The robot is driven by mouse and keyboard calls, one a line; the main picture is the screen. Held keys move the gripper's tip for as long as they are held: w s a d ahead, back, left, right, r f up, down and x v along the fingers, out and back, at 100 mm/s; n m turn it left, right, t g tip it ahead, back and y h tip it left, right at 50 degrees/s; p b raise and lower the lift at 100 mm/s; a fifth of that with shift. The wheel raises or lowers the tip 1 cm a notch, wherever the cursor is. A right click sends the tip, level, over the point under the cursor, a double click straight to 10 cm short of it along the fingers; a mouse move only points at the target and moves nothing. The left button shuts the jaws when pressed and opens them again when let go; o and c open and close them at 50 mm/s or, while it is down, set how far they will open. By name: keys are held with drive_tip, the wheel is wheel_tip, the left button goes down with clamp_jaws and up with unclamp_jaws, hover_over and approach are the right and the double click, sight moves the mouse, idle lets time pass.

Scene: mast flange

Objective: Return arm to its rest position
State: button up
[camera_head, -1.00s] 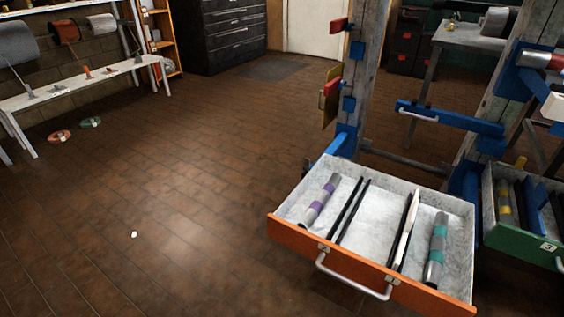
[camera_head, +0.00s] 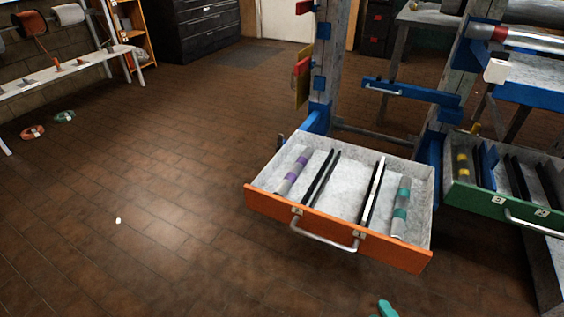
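My arm and my gripper do not show clearly in the head view. A small teal shape (camera_head: 385,309) is cut off by the bottom edge of the picture, and I cannot tell what it belongs to. No held thing is visible.
An open orange-fronted drawer (camera_head: 400,256) juts out from the blue-and-grey frame, holding tubes with purple and teal bands. A green-fronted drawer (camera_head: 480,200) is open at right. A white bench (camera_head: 60,77) stands at left. The brown floor (camera_head: 130,190) is mostly clear.

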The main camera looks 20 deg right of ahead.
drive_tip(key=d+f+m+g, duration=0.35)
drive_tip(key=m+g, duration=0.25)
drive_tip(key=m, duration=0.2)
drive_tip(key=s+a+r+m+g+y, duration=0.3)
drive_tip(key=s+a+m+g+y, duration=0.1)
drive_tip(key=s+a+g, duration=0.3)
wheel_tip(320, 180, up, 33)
drive_tip(key=p, duration=3.3)
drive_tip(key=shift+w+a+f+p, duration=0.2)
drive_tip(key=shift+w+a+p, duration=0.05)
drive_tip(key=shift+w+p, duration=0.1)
